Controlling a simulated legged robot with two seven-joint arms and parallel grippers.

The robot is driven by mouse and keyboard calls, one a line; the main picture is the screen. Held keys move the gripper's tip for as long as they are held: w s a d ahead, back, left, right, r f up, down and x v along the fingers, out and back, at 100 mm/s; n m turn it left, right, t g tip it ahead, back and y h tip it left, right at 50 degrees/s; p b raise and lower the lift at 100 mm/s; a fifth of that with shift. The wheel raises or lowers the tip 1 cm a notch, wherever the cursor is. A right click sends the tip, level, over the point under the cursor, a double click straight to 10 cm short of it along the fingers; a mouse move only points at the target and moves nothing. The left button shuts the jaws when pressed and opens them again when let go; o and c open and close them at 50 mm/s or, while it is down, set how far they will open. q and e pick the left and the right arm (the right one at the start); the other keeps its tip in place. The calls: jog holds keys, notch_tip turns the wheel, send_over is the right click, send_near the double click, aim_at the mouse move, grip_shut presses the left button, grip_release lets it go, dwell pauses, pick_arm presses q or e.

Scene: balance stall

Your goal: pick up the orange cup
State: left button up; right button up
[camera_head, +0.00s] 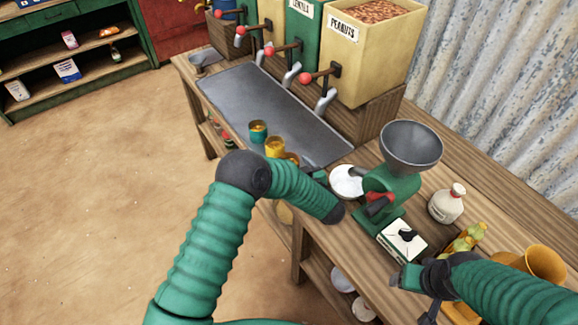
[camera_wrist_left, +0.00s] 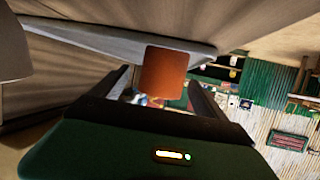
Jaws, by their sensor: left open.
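The orange cup (camera_wrist_left: 165,72) shows in the left wrist view, beyond and between the two fingers of my left gripper (camera_wrist_left: 160,92). It stands against the grey metal tray, which appears at the top of that tilted view. In the head view only a bit of the orange cup (camera_head: 292,158) shows behind my left forearm. My left gripper is open; my forearm mostly hides it in the head view. I cannot tell whether its fingers touch the cup. My right gripper (camera_head: 412,292) is at the lower right, over the counter; its fingers are too unclear to judge.
A yellow cup (camera_head: 275,147) and a teal cup (camera_head: 258,132) stand beside it on the metal tray (camera_head: 250,100). A white dish (camera_head: 347,181), a green grinder (camera_head: 392,185), a white bottle (camera_head: 446,204) and a carton (camera_head: 402,241) stand to the right. Dispensers line the back.

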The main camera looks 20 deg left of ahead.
pick_arm(q)
jog(key=x, duration=0.5)
jog(key=shift+r, duration=0.1)
jog(key=shift+a, duration=0.3)
jog(key=shift+d, duration=0.25)
jog(key=c, duration=1.1)
jog(key=shift+a, duration=0.1)
jog(key=c, duration=0.5)
